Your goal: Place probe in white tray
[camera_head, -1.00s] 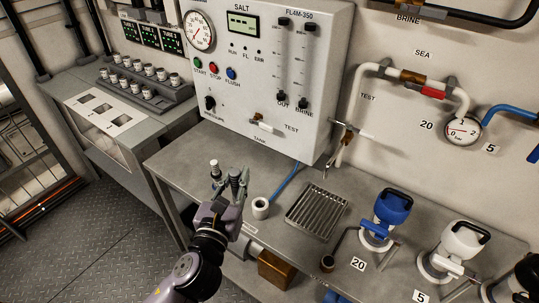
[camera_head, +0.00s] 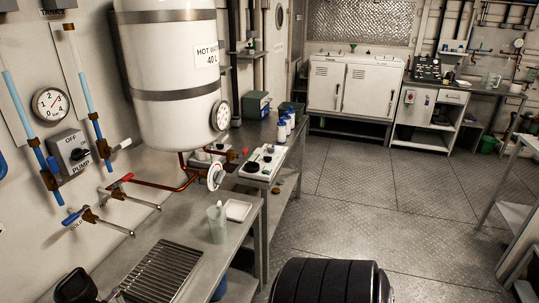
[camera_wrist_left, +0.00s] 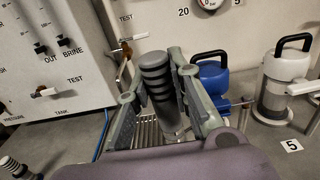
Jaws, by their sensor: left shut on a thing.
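In the left wrist view my left gripper (camera_wrist_left: 167,100) is shut on the probe (camera_wrist_left: 160,85), a dark grey ribbed cylinder. It is held between the two grey-green fingers, and its lower end is hidden. A small, empty, square white tray (camera_head: 237,210) lies on the steel counter in the head view, beside a pale translucent jug (camera_head: 217,228). My left gripper does not show in the head view, so its distance to the tray cannot be seen. My right gripper is in neither view.
A slotted drain rack (camera_head: 162,272) lies at lower left of the counter. A farther pale tray (camera_head: 245,173) holds several small items. The floor (camera_head: 400,215) is open.

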